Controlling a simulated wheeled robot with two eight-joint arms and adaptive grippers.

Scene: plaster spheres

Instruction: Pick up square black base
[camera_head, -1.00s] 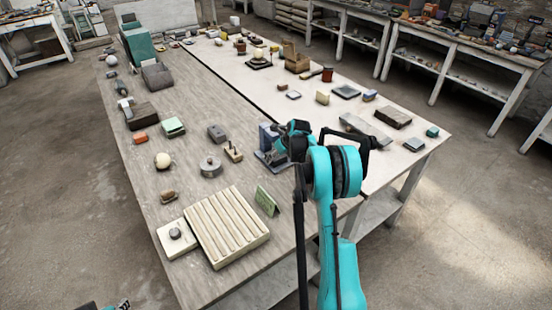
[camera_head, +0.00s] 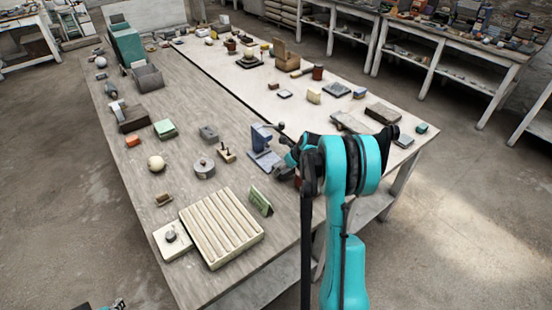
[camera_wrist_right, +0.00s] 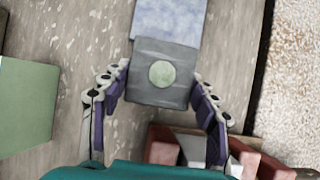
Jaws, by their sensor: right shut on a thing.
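A dark grey square base (camera_wrist_right: 155,88) with a round pale green disc on it lies between the fingers of my right gripper (camera_wrist_right: 160,94) in the right wrist view. The fingers press on its two sides. It adjoins a blue-grey part at the top. In the head view my right gripper (camera_head: 291,160) is at the foot of a blue press (camera_head: 262,140), mostly hidden by my arm. Part of my left gripper (camera_head: 118,304) shows at the bottom left edge, too little to tell its jaws.
A dark flat plate (camera_head: 336,90) and a dark stand (camera_head: 250,62) are farther back.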

